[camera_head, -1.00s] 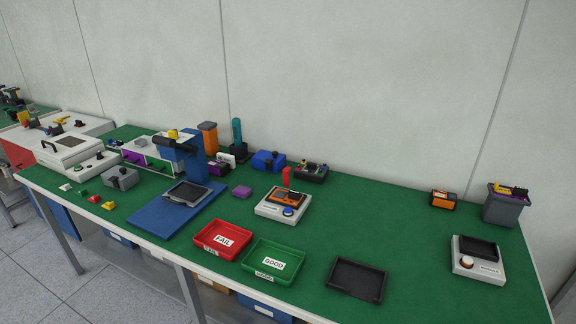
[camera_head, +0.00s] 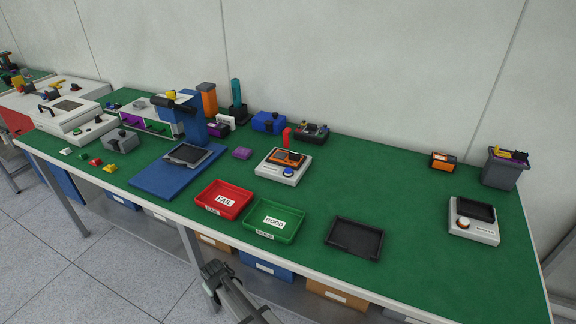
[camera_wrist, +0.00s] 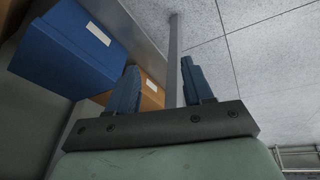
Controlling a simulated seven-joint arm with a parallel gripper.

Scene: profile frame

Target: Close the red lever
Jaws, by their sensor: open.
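The red lever (camera_head: 287,136) stands upright at the back of a white fixture (camera_head: 268,170) in the head view. The fixture holds an orange and dark device (camera_head: 287,158) and has a blue button (camera_head: 289,172) at its front. My gripper (camera_head: 212,268) is at the bottom of the head view, in front of the table edge and well apart from the lever. In the wrist view my gripper (camera_wrist: 161,85) shows two blue-grey fingers spread apart with nothing between them. The lever is not in the wrist view.
A red FAIL tray (camera_head: 226,198), a green GOOD tray (camera_head: 272,220) and a black tray (camera_head: 354,238) lie between the table's front edge and the fixture. Blue (camera_wrist: 62,50) and orange bins and a table leg (camera_wrist: 173,60) are near my gripper.

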